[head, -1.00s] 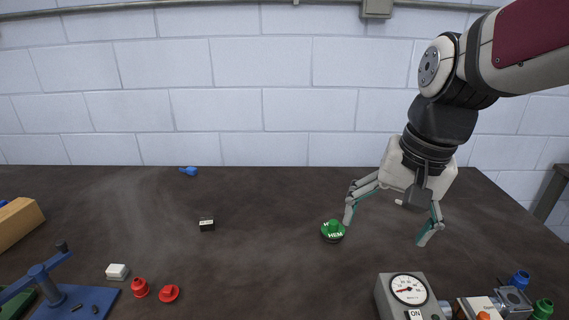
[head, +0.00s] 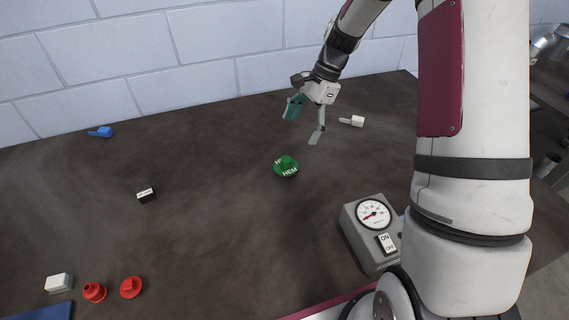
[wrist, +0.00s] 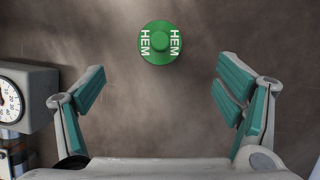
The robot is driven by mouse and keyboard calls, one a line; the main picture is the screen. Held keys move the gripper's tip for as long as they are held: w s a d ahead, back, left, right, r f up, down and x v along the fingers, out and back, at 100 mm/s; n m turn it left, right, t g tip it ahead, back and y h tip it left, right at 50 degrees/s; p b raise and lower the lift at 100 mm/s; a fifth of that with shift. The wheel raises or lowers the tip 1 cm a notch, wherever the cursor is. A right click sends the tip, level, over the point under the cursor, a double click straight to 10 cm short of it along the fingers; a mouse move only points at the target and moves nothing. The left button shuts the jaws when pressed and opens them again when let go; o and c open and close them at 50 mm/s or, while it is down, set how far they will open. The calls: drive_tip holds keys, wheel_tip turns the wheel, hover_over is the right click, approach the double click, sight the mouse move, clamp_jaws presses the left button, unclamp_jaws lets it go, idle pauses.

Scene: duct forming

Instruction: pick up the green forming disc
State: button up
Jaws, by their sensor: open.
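The green forming disc (head: 286,167) lies flat on the dark table in the head view. It is round with a raised centre knob and white HEM lettering. My gripper (head: 303,124) is open and empty, above the table and behind the disc, a little to its right. In the wrist view the disc (wrist: 160,43) shows at top centre, ahead of and between the spread fingers of my gripper (wrist: 164,100), apart from both.
A grey gauge box (head: 370,234) with an ON/OFF switch stands front right of the disc. A white-handled piece (head: 352,121) lies right of the gripper. Table around the disc is clear.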

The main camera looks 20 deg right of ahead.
sight(288, 158)
drive_tip(key=p+x, duration=0.2)
drive_tip(key=x, duration=1)
drive_tip(key=shift+f, duration=0.45)
drive_tip(key=c, duration=1.7)
drive_tip(key=shift+o, duration=0.2)
